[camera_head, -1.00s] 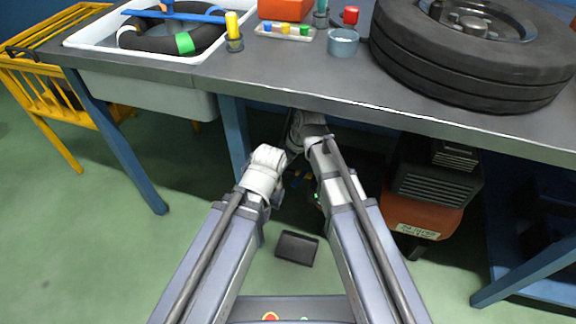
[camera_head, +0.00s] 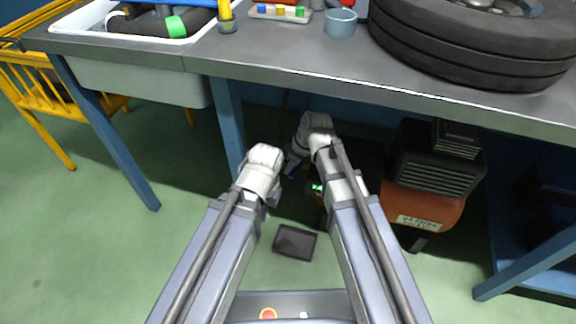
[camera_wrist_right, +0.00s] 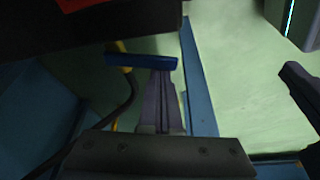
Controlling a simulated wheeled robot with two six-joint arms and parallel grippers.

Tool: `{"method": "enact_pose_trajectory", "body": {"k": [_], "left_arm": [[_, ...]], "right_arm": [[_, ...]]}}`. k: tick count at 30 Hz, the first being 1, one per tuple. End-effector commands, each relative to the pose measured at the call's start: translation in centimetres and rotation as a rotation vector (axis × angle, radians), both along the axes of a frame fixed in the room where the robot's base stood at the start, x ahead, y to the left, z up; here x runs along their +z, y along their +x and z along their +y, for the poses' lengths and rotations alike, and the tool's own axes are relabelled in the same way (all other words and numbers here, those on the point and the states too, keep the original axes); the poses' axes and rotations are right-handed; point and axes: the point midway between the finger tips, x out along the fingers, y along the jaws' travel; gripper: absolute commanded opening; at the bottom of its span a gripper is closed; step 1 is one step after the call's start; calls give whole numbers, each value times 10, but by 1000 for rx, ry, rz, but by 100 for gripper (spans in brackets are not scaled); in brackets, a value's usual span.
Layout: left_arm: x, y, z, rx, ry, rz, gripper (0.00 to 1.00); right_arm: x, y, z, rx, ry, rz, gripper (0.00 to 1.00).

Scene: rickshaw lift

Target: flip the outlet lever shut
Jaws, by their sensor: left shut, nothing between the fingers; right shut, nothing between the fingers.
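In the right wrist view a blue lever (camera_wrist_right: 142,60) lies crosswise just ahead of my right gripper (camera_wrist_right: 160,76), close to a dark body and a yellow fitting. The right fingers are shut and empty, their tips at or very near the lever; I cannot tell whether they touch. In the head view my right gripper (camera_head: 293,166) is in the shadow under the bench, beside the orange and black machine (camera_head: 425,200). My left gripper (camera_head: 274,194) is lower and nearer, shut and empty. In the head view the lever is not clear in the shadow.
The bench edge (camera_head: 330,90) runs above both arms, carrying a large tyre (camera_head: 480,55) and a sink (camera_head: 140,80). A blue bench leg (camera_head: 228,125) stands just left of the grippers. A dark hose (camera_wrist_right: 122,108) hangs beside the right fingers. A dark flat block (camera_head: 295,242) is on the floor.

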Motion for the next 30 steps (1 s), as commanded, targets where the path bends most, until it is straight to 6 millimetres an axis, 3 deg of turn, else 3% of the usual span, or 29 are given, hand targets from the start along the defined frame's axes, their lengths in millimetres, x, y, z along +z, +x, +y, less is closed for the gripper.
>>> {"method": "enact_pose_trajectory", "body": {"k": [4, 30], "left_arm": [[0, 0, 0, 0, 0, 0, 0], [0, 0, 0, 0, 0, 0, 0]], "right_arm": [[0, -9, -10, 0, 0, 0, 0], [0, 5, 1, -1, 0, 0, 0]]}}
